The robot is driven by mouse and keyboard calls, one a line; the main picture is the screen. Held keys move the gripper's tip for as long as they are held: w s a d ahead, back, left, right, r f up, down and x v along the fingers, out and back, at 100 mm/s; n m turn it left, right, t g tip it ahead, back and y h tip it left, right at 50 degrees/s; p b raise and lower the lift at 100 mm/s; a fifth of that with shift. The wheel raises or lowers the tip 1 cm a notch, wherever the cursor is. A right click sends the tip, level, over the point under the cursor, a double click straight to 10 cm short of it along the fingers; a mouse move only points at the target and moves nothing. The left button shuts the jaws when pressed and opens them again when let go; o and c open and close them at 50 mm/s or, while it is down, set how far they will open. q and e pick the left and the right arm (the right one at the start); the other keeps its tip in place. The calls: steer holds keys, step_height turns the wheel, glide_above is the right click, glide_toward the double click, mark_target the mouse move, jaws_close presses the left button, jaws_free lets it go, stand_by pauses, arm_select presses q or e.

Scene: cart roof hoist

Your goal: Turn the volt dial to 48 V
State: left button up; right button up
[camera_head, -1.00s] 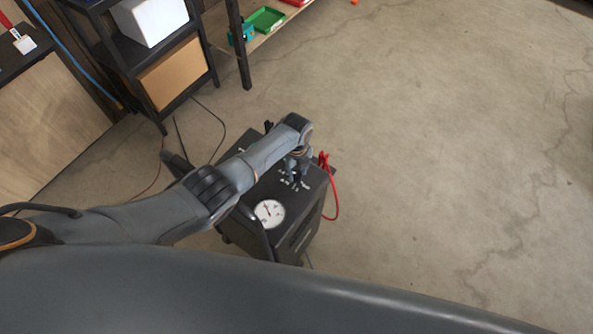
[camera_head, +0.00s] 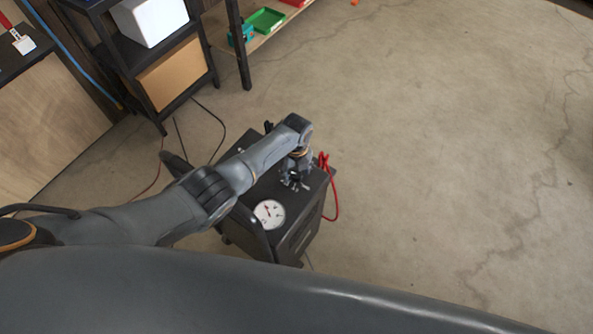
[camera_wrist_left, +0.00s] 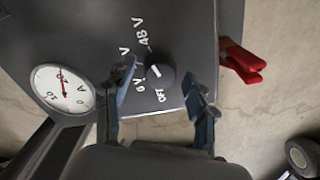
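The volt dial (camera_wrist_left: 159,70) is a dark round knob with a white mark, on the dark top panel of a wheeled cart charger (camera_head: 318,184). White labels around it include OFF, 6 V and 48 V (camera_wrist_left: 142,31). I cannot tell which label the mark points at. My left gripper (camera_wrist_left: 163,97) is open, one finger on each side near the knob, with no clear contact showing. In the head view the left gripper (camera_head: 296,177) hangs over the panel and hides the dial. My right gripper is not in view.
A round white gauge (camera_head: 269,213) with a red needle sits on the panel. A red clamp (camera_wrist_left: 243,61) and red cable (camera_head: 336,204) are at the cart's right side. Black shelving (camera_head: 215,62) stands behind. The concrete floor to the right is mostly clear.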

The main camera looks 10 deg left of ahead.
mark_target(297, 174)
arm_select(q)
steer(key=shift+r, duration=0.1)
step_height(297, 174, up, 12)
stand_by(0.6)
stand_by(0.4)
